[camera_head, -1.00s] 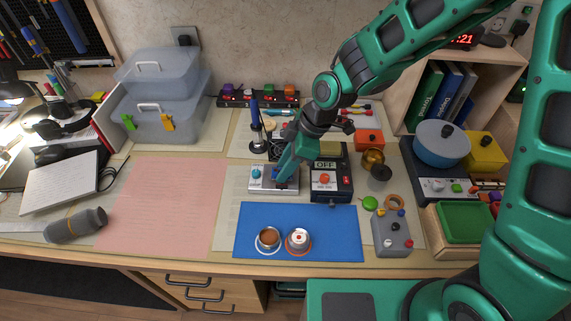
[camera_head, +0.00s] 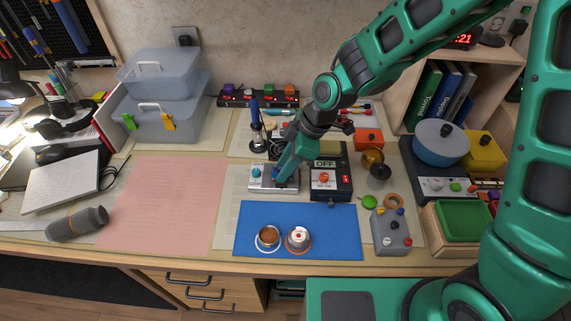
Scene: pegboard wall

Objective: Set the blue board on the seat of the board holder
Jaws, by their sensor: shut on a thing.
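My gripper (camera_head: 279,174) points down over a low silver-grey fixture (camera_head: 262,187), which looks like the board holder. A small dark blue piece (camera_head: 275,171) shows at the fingertips and looks like the blue board. My gripper is shut on it. The fingers and wrist hide much of the piece and the right part of the fixture. I cannot tell whether the piece touches the seat or is just above it. A teal knob (camera_head: 255,171) stands on the fixture's left part.
A black device marked OFF (camera_head: 328,184) stands close on the right. A blue mat (camera_head: 340,222) with two round cups lies in front. A soldering iron stand (camera_head: 257,143) is behind. A bare pink mat (camera_head: 165,200) lies to the left. A grey box with knobs (camera_head: 390,234) stands front right.

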